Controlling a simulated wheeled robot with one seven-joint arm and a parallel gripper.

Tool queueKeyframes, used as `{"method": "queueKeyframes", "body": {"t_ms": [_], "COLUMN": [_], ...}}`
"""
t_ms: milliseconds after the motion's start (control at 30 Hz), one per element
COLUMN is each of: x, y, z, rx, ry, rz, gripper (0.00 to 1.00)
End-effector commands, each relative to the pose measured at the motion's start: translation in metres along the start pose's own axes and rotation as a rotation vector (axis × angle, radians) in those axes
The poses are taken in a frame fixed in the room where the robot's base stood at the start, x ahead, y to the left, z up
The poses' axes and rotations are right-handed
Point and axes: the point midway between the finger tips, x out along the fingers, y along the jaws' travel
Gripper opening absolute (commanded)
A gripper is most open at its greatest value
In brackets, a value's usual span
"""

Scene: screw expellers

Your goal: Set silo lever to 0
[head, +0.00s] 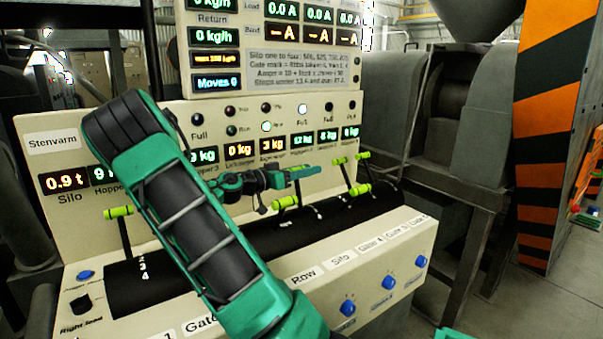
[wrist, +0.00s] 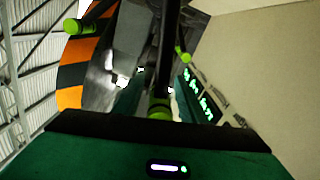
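The console carries several dark levers with bright green grips. One lever (head: 287,202) stands right of my arm, just below my gripper, above the part of the panel with the "Row" and "Silo" labels (head: 342,260). I cannot tell for certain which lever the silo label belongs to. My gripper (head: 308,172) reaches to the right over the console, its fingers apart. In the wrist view, a green grip (wrist: 159,108) on a dark rod shows between the spread fingers; contact cannot be made out. The lever's scale and exact setting are hidden or too small to read.
Another lever (head: 118,212) stands left of my arm, and further levers (head: 359,190) stand to the right. The display panel (head: 275,115) rises close behind. Blue knobs (head: 348,308) sit on the console's front. An orange-and-black striped column (head: 550,130) stands at right.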

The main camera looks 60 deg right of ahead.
Motion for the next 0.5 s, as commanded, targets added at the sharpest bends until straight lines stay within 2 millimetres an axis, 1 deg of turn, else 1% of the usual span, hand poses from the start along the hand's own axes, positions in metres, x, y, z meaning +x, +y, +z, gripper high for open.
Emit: {"method": "queueKeyframes", "body": {"t_ms": [167, 400, 500], "x": [-0.013, -0.051, -0.064], "y": [-0.001, -0.002, -0.002], "z": [0.000, 0.001, 0.001], "rx": [0.000, -0.001, -0.001], "ry": [0.000, 0.000, 0.000], "rz": [-0.001, -0.003, -0.002], "gripper": [0.38, 0.38, 0.38]}}
